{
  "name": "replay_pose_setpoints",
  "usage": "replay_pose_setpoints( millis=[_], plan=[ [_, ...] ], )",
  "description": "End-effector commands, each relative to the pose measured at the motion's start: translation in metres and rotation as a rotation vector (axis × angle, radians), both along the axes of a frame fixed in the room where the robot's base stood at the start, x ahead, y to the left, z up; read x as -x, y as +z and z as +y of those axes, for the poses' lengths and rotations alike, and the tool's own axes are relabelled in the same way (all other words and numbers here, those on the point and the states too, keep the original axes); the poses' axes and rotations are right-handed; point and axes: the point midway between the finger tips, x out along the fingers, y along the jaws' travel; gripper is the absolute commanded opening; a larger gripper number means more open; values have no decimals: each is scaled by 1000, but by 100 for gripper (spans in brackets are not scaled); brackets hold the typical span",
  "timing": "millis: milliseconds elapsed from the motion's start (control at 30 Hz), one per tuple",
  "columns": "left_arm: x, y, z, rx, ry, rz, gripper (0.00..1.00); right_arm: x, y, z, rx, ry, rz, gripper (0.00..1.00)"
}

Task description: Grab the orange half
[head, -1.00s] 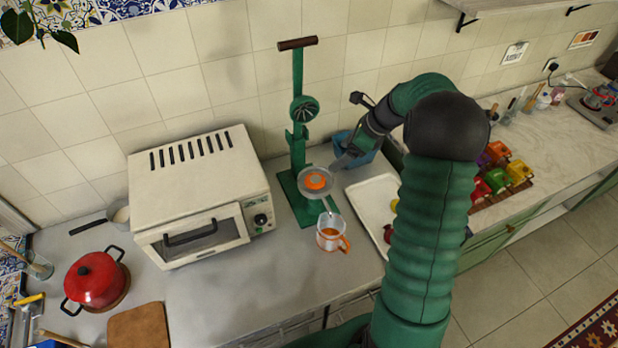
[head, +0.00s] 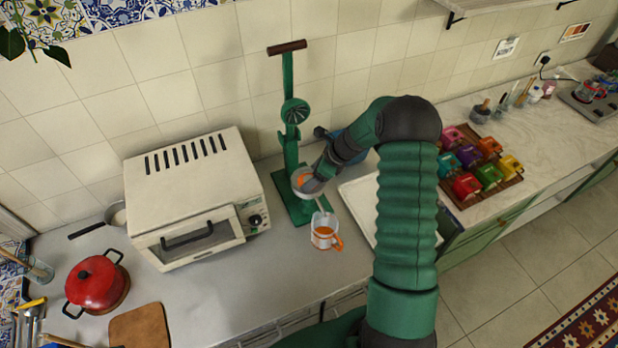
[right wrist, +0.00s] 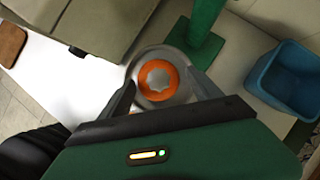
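In the right wrist view the orange half (right wrist: 158,80) shows as an orange ring around a grey ridged centre, within the metal cup (right wrist: 150,55). My right gripper (right wrist: 162,85) is open, with one finger on each side of the orange half. I cannot tell whether the fingers touch it. My left gripper is not in view.
A clear jug with an orange handle (head: 324,232) stands below the cup. A white toaster oven (head: 190,195) is to the left. A blue bin (right wrist: 285,80) stands beside the juicer. A white tray (head: 357,205) lies to the right.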

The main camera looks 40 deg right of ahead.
Motion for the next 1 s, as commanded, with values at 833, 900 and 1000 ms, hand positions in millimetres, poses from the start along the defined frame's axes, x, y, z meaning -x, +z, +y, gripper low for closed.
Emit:
replay_pose_setpoints(
  millis=[833,900,1000],
  plan=[
    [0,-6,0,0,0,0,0,1,9,0,1,1,3,10],
    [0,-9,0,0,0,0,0,1,17,-1,3,0,2,10],
    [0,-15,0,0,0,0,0,1,32,0,3,0,1,10]
  ],
)
